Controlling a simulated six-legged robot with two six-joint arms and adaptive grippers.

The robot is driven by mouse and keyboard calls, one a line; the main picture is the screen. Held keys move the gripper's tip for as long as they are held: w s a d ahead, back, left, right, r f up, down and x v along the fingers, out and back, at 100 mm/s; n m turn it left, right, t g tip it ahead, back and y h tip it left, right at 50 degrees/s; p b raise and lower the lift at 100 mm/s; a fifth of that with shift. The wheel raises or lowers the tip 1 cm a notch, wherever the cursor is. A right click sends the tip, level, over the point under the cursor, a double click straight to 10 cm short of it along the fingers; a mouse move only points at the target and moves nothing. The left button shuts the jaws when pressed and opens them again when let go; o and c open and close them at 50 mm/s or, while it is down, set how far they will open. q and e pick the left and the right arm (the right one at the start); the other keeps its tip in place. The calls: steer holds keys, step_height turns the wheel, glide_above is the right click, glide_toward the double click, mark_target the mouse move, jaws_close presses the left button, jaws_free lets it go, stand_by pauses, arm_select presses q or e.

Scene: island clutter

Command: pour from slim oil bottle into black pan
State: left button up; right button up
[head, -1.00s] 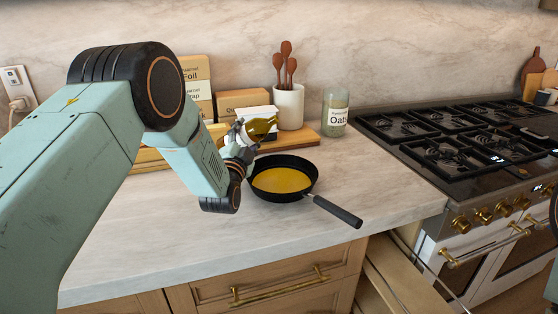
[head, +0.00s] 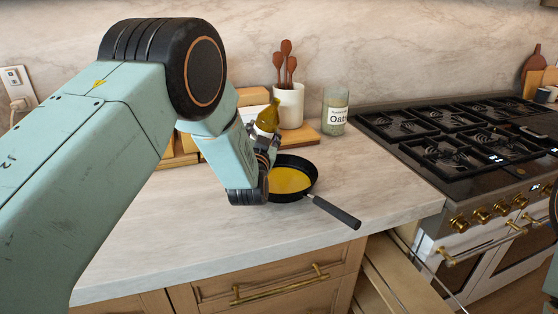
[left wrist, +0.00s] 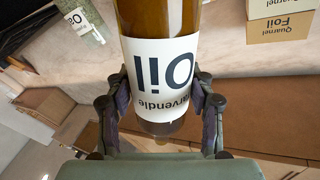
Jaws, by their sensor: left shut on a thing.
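The slim oil bottle (head: 267,119) is amber with a white label, and my left gripper (head: 266,147) is shut on it. In the head view it stands nearly upright, slightly tilted, just above the pan's back left side; the gripper hides its lower part. In the left wrist view the bottle (left wrist: 160,62) sits between both fingers of the left gripper (left wrist: 161,88), its "Oil" label upside down. The black pan (head: 315,183) stands on the counter with yellow-gold liquid (head: 290,180) in it; my gripper and forearm cover its left side. My right gripper is not visible.
Behind the pan are a crock (head: 290,105) with wooden spoons, an oats jar (head: 335,111) and a wooden board (head: 302,136). The pan handle (head: 337,213) points to the front right. The stove (head: 450,145) is at right. The front counter is clear.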

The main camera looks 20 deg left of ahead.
arm_select(q)
steer(key=shift+s+d+r+n, duration=0.15)
steer(key=shift+d+r+n, duration=0.2)
steer(key=shift+d+n, duration=0.2)
steer(key=shift+a+f, duration=0.25)
steer(key=shift+a, duration=0.05)
steer(key=d+n+p, duration=0.1)
steer(key=d+n, duration=0.1)
steer(key=d, duration=0.1)
steer(key=shift+n+g, duration=0.35)
steer(key=shift+g, duration=0.05)
steer(key=shift+f+n, duration=0.15)
steer(key=shift+n, duration=0.15)
